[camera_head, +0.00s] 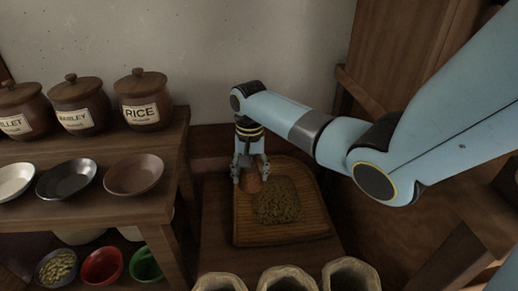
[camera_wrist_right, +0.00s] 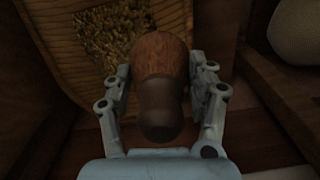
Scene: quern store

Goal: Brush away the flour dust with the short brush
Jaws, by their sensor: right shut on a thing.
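My right gripper (camera_head: 250,177) is over the left part of a wooden tray (camera_head: 243,233). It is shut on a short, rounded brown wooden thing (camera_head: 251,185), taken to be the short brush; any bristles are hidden. In the right wrist view this brush (camera_wrist_right: 162,60) sits between both fingers, a darker, narrower end towards the palm. A greenish-brown grainy patch (camera_head: 280,202) lies on the tray just right of the brush and also shows in the wrist view (camera_wrist_right: 108,33). I cannot tell whether it is flour dust. My left gripper is not in view.
A shelf (camera_head: 105,208) at the left holds labelled lidded jars, one of them the rice jar (camera_head: 144,100), and shallow bowls (camera_head: 134,174). Coloured bowls stand below. Open sacks (camera_head: 287,279) stand in front of the tray. Wooden panelling is at the right.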

